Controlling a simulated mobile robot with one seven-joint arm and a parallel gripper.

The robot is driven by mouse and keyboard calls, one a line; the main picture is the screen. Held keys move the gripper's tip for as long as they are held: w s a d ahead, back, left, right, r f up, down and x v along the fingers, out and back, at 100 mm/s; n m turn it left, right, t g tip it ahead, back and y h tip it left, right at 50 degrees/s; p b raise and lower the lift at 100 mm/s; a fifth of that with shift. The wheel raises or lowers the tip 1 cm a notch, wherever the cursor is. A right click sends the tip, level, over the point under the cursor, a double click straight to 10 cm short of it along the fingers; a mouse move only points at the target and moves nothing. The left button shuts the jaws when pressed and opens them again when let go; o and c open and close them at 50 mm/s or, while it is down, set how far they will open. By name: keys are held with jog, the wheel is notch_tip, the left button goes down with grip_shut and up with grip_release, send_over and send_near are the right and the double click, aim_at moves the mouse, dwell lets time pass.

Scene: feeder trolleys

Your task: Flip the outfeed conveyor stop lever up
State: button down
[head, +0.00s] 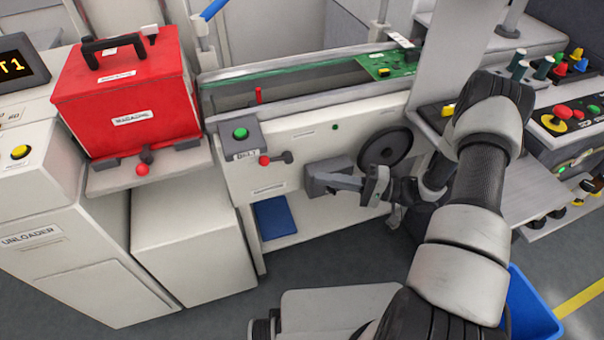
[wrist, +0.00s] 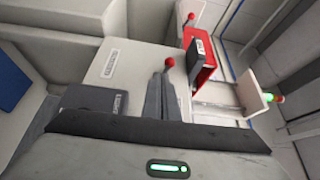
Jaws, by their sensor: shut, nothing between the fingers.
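The lever (head: 265,160) on the conveyor's white front panel has a red ball knob at its left end and a dark pivot at its right. It lies nearly level, below the grey box with a green button. My gripper (head: 330,180) is shut and empty, pointing left, to the right of and slightly below the lever. In the wrist view the closed fingers (wrist: 162,82) point toward a red knob (wrist: 169,62), which shows just beyond their tips. In the head view there is a gap between fingertips and lever; contact is not visible.
A dark grey block (head: 322,168) on the panel is close beside my fingers. A black handwheel (head: 386,148) is behind my wrist. The red magazine (head: 125,95) stands at left, with another red knob (head: 142,169) below it. A green board (head: 388,66) lies on the conveyor.

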jog(key=shift+v, duration=2.3)
jog(key=shift+s, duration=0.1)
